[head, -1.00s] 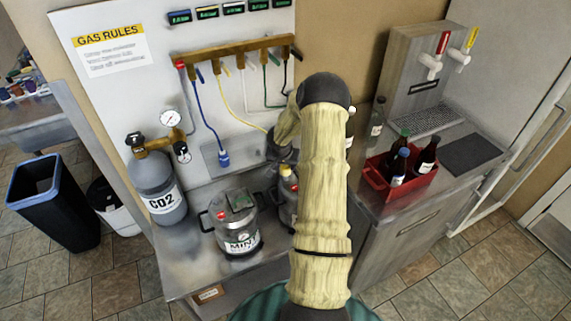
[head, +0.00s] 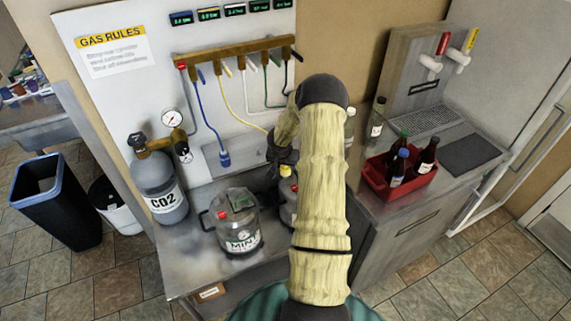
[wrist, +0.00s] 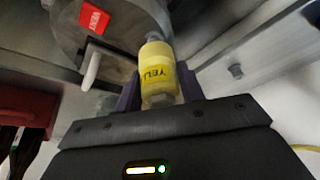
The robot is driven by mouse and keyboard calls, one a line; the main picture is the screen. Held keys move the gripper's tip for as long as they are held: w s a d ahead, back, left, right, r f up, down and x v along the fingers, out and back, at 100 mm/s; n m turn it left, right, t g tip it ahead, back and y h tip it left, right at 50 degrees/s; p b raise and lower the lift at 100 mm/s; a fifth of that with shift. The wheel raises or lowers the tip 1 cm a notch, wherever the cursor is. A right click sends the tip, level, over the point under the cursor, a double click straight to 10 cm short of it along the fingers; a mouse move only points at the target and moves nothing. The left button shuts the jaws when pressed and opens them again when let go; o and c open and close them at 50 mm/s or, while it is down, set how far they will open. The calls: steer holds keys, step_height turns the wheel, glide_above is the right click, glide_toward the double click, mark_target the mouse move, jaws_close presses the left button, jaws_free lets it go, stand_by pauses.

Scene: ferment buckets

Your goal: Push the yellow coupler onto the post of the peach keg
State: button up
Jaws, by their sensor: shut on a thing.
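My gripper (wrist: 158,88) is shut on the yellow coupler (wrist: 158,65), whose printed label is partly readable in the wrist view. The coupler's far end is close to a grey metal post at the top of a keg (wrist: 70,28); whether it touches or sits on the post I cannot tell. The keg has a red VENT tag (wrist: 95,17). In the head view my gripper (head: 283,160) is over the keg (head: 287,214) right of the mint keg. My arm hides most of this keg, and its flavour label is not readable. A bit of the yellow coupler (head: 285,170) shows there.
The mint keg (head: 236,222) stands close on the left, with a CO2 cylinder (head: 161,190) further left. Blue, yellow and other hoses hang from the wooden manifold (head: 235,52) behind. A red crate of bottles (head: 399,182) stands on the right counter.

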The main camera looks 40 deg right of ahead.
steer(key=shift+d+f+p, duration=0.1)
steer(key=shift+f+p, duration=0.7)
steer(key=shift+f, duration=0.55)
stand_by(1.9)
steer(key=shift+f+p, duration=0.3)
steer(key=shift+p, duration=0.45)
stand_by(1.8)
